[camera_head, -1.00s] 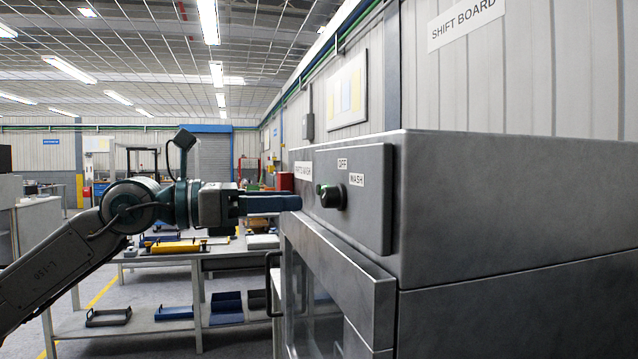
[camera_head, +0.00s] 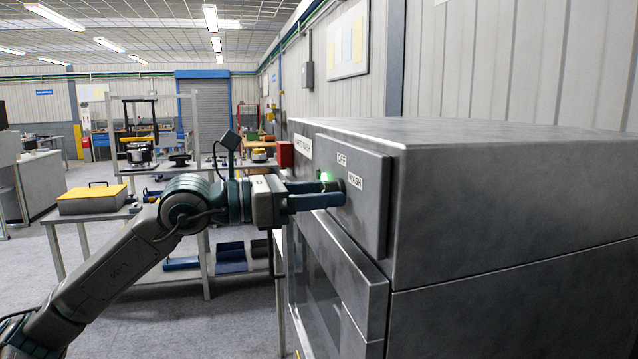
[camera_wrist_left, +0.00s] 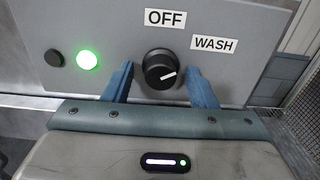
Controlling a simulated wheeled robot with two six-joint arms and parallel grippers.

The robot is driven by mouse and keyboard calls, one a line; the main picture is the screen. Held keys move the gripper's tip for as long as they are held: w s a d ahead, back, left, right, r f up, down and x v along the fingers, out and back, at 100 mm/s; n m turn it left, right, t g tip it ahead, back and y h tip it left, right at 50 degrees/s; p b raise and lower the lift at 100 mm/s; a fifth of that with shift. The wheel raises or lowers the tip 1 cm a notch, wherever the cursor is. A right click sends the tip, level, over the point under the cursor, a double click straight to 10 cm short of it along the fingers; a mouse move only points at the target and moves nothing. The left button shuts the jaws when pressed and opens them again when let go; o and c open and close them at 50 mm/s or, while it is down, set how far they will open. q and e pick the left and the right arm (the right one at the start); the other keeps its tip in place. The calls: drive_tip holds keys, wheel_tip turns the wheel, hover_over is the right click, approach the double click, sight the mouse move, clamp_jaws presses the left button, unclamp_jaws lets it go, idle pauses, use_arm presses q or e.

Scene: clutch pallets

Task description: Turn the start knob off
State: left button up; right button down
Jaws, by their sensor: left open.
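The start knob (camera_wrist_left: 158,69) is a round black dial on the grey panel (camera_wrist_left: 225,75) of the metal washing machine. Its white pointer line points right and slightly up, toward the WASH label (camera_wrist_left: 214,44). The OFF label (camera_wrist_left: 165,18) is above the knob. My left gripper (camera_wrist_left: 160,85) is open, with one blue finger on each side of the knob; I cannot tell whether they touch it. In the head view the left gripper (camera_head: 336,192) reaches the panel from the left, and its fingers hide part of the knob. My right gripper is not in view.
A lit green lamp (camera_wrist_left: 87,60) and a dark button (camera_wrist_left: 54,58) are left of the knob. The machine's door (camera_head: 318,290) is below the panel. A workbench with a yellow-lidded box (camera_head: 92,200) stands behind at the left.

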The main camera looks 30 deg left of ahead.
use_arm(q)
drive_tip(key=c, duration=0.8)
drive_tip(key=n+b, duration=0.2)
drive_tip(key=n, duration=0.9)
drive_tip(key=shift+d+r+n, duration=0.1)
drive_tip(key=shift+n, duration=0.2)
idle(0.4)
